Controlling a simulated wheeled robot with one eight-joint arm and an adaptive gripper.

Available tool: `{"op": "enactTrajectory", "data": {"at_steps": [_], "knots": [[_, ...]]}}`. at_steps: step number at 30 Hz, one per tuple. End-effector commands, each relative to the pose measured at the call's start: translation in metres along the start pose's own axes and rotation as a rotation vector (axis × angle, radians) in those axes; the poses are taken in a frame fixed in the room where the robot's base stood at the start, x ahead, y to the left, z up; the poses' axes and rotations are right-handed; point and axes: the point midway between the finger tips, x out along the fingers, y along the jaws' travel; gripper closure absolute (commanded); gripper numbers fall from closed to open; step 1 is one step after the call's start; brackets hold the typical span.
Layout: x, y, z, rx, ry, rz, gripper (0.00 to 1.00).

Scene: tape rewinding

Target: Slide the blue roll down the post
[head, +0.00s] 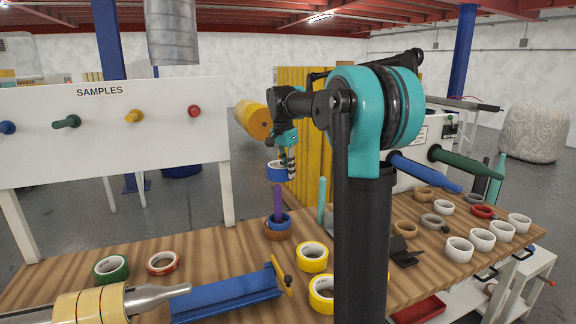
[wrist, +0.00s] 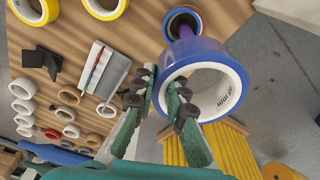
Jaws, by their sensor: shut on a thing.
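The blue roll (head: 276,171) is held by its wall in my gripper (head: 287,166), just above the top of the purple post (head: 278,203). In the wrist view the blue roll (wrist: 238,58) fills the upper middle. One finger of my gripper (wrist: 168,98) is inside its hole and the other outside. The purple post (wrist: 187,34) shows past the roll's rim there, and no post shows through the hole. Another blue roll (head: 284,219) sits around the post's base on a brown roll (head: 277,235).
A teal post (head: 322,200) stands just right of the purple post. Yellow rolls (head: 312,257) and a blue holder (head: 225,296) lie in front. White rolls (head: 460,249) stand at the right. The samples board (head: 110,150) rises at the left.

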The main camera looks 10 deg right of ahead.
Motion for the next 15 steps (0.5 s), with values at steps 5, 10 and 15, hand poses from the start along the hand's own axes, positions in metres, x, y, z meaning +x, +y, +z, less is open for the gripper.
{"op": "enactTrajectory", "data": {"at_steps": [5,10,15], "knots": [[0.017,0.000,0.002,0.000,0.000,0.000,1.00],[0.032,0.000,0.005,0.000,0.000,0.000,1.00],[0.047,0.000,0.007,0.000,0.000,0.000,1.00]]}}
